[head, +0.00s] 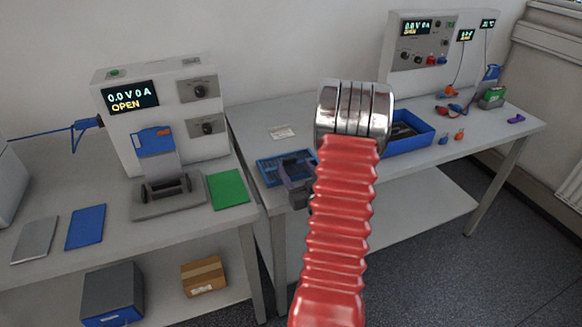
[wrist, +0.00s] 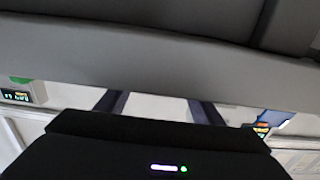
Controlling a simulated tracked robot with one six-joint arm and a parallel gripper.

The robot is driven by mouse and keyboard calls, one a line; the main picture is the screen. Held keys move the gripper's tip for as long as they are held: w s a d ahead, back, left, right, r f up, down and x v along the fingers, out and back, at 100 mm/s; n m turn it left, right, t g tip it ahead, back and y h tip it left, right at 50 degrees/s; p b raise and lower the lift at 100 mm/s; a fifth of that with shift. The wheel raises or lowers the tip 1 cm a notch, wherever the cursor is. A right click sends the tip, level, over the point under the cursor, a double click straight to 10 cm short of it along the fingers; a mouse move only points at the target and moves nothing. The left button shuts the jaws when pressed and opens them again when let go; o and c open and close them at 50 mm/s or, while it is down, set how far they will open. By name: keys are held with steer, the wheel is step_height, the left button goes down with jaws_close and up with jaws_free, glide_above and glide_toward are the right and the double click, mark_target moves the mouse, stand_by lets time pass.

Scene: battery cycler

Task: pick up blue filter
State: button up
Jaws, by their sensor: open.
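A flat blue panel (head: 85,227), which looks like the blue filter, lies on the left bench between a grey panel (head: 36,239) and the cycler. My gripper's two dark fingers show apart, with nothing between them, in the wrist view (wrist: 155,105). In the head view, a dark part beside my red arm (head: 297,184) looks like my gripper, mostly hidden behind the arm. It is well to the right of the blue panel and apart from it. The blue panel cannot be made out in the wrist view.
The cycler (head: 190,105) reads OPEN and stands behind a grey fixture (head: 168,200). A green panel (head: 228,190) lies right of it. A blue tray (head: 410,143) and small connectors are on the right bench. A cardboard box (head: 204,275) sits on the lower shelf.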

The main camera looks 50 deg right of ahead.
mark_target(291, 161)
stand_by(0.3)
steer(key=shift+x, duration=2.6)
steer(key=shift+c, duration=0.5)
steer(key=c, duration=1.1)
